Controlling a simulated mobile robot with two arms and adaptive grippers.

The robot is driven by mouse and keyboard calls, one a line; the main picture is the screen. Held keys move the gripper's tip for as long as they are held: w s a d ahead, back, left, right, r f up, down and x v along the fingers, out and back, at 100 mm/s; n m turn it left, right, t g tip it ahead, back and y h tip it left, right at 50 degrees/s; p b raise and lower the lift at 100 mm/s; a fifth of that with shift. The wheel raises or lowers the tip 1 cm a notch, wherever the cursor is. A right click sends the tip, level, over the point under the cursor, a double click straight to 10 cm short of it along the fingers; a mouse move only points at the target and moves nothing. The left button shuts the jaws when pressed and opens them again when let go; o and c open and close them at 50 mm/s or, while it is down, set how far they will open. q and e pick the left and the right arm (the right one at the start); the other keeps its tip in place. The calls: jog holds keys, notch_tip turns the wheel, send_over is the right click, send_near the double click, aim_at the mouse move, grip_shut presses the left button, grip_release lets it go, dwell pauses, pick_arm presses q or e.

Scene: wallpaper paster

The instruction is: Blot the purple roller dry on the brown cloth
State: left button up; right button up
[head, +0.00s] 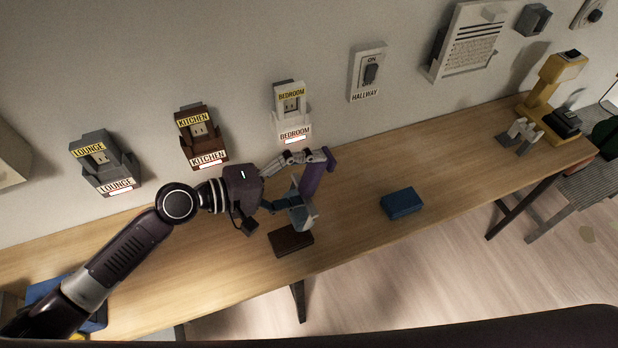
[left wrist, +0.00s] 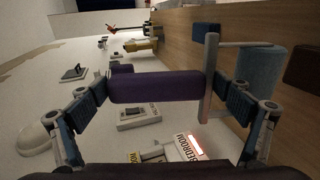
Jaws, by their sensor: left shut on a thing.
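The purple roller has a purple handle (head: 316,176) and a blue-grey roller head (head: 303,216). My left gripper (head: 311,182) is shut on this tool. In the left wrist view the handle (left wrist: 155,87) lies across between the fingers, with a grey bar at its right end and the blue-grey head (left wrist: 260,68) beyond. The brown cloth (head: 291,243) is a dark brown block-like pad near the table's front edge. The roller head is just above or at its far right edge; contact cannot be told. The brown cloth also shows in the left wrist view (left wrist: 303,66). My right gripper is not in view.
A blue pad (head: 402,203) lies on the wooden table (head: 450,165) to the right. Lounge (head: 105,163), kitchen (head: 202,138) and bedroom (head: 292,110) units are on the wall behind. A yellow machine (head: 541,88) stands at the far right end. The table between is clear.

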aim_at(295, 209)
pick_arm(q)
jog(key=shift+d+f+b, duration=0.1)
jog(key=shift+f+b, duration=2.5)
jog(key=shift+f, duration=0.6)
jog(key=shift+f, duration=0.4)
jog(key=shift+f, duration=0.85)
jog(key=shift+s+a+f, duration=0.1)
jog(key=shift+s+a, duration=0.25)
jog(key=shift+a, duration=0.45)
jog(key=shift+s+a+f, duration=0.1)
jog(key=shift+s+a, duration=0.2)
jog(key=shift+a, duration=0.5)
jog(key=shift+v, duration=1.15)
jog(key=shift+r+x, duration=0.2)
jog(key=shift+x, duration=0.7)
jog(key=shift+r+x, duration=0.2)
jog(key=shift+x, duration=0.7)
jog(key=shift+r+x, duration=0.2)
jog(key=shift+x, duration=0.7)
